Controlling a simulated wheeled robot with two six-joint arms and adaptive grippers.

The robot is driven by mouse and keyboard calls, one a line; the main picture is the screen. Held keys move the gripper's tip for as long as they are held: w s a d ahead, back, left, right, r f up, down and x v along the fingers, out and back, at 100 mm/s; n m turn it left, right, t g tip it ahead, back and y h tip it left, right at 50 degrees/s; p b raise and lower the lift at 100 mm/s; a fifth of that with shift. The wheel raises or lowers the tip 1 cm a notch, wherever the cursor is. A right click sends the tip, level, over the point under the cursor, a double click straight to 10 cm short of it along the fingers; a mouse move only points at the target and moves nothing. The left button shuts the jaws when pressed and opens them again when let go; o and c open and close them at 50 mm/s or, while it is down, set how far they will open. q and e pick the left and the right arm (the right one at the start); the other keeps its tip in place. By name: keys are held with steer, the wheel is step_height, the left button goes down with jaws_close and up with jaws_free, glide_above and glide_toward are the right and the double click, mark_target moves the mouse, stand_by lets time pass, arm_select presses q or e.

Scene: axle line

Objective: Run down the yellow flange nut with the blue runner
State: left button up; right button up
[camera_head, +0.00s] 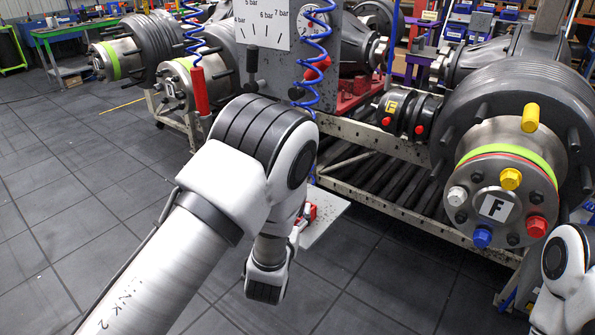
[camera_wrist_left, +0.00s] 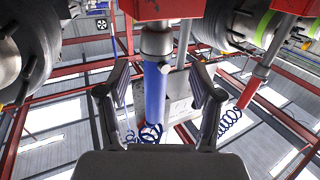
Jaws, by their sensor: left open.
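The yellow flange nut (camera_head: 511,179) sits on the face of the right-hand hub marked F (camera_head: 495,207). White (camera_head: 457,195), red (camera_head: 536,226) and blue (camera_head: 482,238) nuts sit around the same face. The blue runner (camera_wrist_left: 155,95) shows in the left wrist view as a blue cylinder below a grey collar. My left gripper (camera_wrist_left: 160,75) is open, with a finger to each side of the runner and visible gaps. In the head view my left arm hides this gripper and the blue runner. My right gripper is out of view.
A red runner (camera_head: 200,90) hangs on a blue coiled hose to the left, also in the left wrist view (camera_wrist_left: 248,92). A grey gauge panel (camera_head: 263,50) stands behind my left arm. A yellow cylinder (camera_head: 530,117) sticks out above the hub. The floor at left is clear.

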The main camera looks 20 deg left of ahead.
arm_select(q)
steer(key=shift+t, duration=0.3)
steer(key=w+p, duration=0.1)
steer(key=w, duration=0.1)
steer(key=w+r+p, duration=0.1)
steer(key=w, duration=0.1)
steer(key=w+r+p, duration=0.1)
steer(key=w, duration=0.1)
steer(key=shift+w+a+r, duration=0.2)
steer(key=shift+w+r, duration=0.05)
steer(key=shift+w, duration=0.35)
steer(key=shift+s+r, duration=0.2)
steer(key=shift+s, duration=0.1)
steer(key=shift+w+f, duration=0.15)
steer(key=shift+w, duration=0.05)
jaws_close()
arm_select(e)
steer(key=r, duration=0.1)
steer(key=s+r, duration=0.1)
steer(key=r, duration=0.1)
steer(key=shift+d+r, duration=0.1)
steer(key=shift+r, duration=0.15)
